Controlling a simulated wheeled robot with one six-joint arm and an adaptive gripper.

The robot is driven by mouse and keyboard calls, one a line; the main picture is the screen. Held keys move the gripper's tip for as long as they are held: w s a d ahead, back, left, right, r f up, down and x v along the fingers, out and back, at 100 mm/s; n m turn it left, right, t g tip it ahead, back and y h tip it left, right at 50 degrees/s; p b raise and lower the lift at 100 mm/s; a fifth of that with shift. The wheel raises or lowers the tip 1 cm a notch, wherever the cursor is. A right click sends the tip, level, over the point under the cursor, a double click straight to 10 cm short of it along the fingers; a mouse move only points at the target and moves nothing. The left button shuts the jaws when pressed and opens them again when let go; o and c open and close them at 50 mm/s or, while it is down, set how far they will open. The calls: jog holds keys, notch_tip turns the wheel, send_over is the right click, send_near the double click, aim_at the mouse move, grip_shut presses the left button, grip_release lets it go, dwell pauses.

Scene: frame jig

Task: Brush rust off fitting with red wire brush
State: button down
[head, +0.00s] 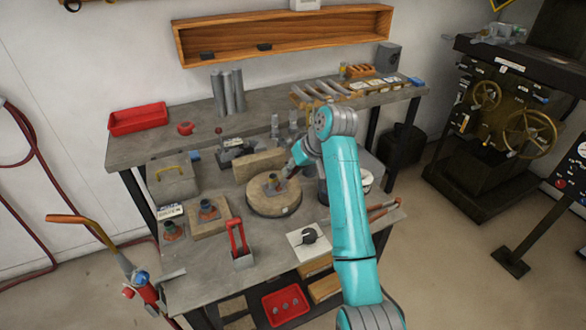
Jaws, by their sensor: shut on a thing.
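My gripper (288,173) is low over the back of the workbench, beside a fitting (273,182) that stands upright on a round tan block (262,199). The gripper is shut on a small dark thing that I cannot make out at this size. I cannot tell whether this thing touches the fitting. A red-handled tool (238,238) stands in a grey base at the front. I cannot make out any bristles.
A red tray (138,118) and grey cylinders (228,92) stand on the back shelf. A grey box with a yellow handle (172,178) is at the left. A white card with a black knob (308,238) lies front right. Machinery (510,120) stands at the right.

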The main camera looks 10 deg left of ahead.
jog(key=shift+f, duration=0.6)
dwell(0.4)
jog(key=shift+w, duration=0.1)
jog(key=shift+w+a+r, duration=0.1)
jog(key=shift+w+a, duration=0.2)
jog(key=shift+w, duration=0.25)
jog(key=shift+w+a, duration=0.3)
jog(key=shift+w, duration=0.2)
jog(key=shift+w+a, duration=0.6)
jog(key=shift+w, duration=0.2)
jog(key=shift+s+d, duration=0.75)
jog(key=shift+s, duration=0.3)
jog(key=shift+s, duration=0.1)
jog(key=shift+s+d, duration=0.7)
jog(key=shift+s, duration=0.3)
